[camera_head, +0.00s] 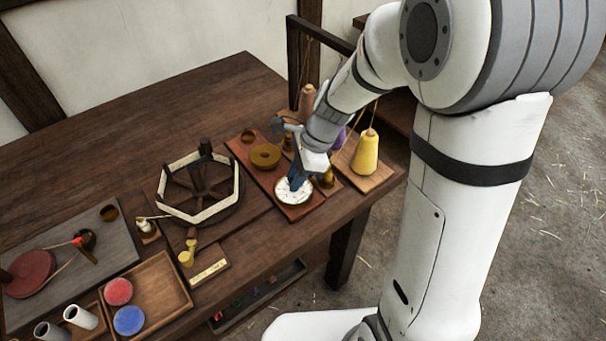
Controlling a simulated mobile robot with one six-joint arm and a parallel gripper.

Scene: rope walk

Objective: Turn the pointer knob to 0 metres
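A white round dial (292,190) with dark marks lies at the front end of a reddish wooden board (310,206), near the table's front edge. The pointer knob is not clearly visible; my gripper covers the dial's upper middle. My gripper (296,180) points down over the dial, its dark fingers at or just above the face. I cannot tell whether the fingers touch or hold the knob, or how far apart they are. The dial's numbers are too small to read.
A brass-coloured disc (265,156) sits behind the dial on the same board. A yellow thread cone (366,153) stands to the right, close to my arm. A hexagonal reel (198,190) stands to the left. A tray (150,290) with red and blue discs lies at front left.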

